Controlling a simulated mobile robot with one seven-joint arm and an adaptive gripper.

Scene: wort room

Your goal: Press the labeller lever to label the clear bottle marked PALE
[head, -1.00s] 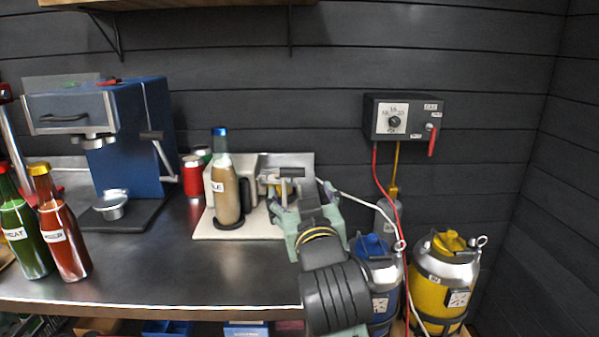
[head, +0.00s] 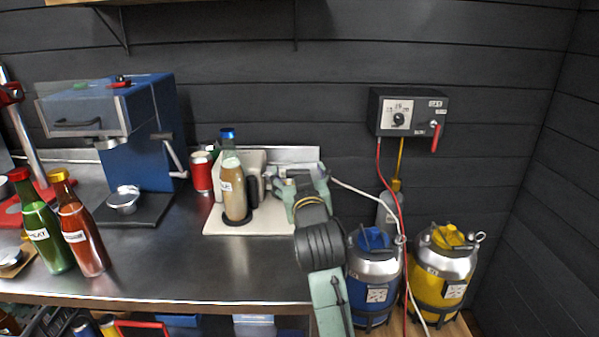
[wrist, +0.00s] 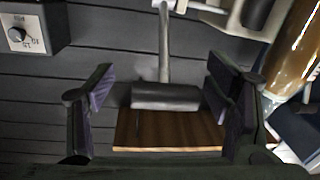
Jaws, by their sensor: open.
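The clear bottle (head: 235,200) with brown contents, a blue cap and a partly readable white label stands upright on the pale base of the labeller (head: 213,219). It also shows tilted at the upper right of the wrist view (wrist: 297,45). My gripper (head: 304,188) is to the right of the bottle, at the labeller's right side, apart from the bottle. In the wrist view my gripper (wrist: 160,85) is open. The lever's dark cylindrical handle (wrist: 165,97), on a metal rod, shows between the fingers; I cannot tell whether they touch it. In the head view my gripper mostly hides the lever.
A blue machine (head: 125,120), a red can (head: 202,172) and red and green bottles (head: 82,237) are on the left of the steel counter (head: 170,262). A control box (head: 408,113) is on the wall. Blue (head: 373,275) and yellow kegs (head: 442,270) with hoses stand right.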

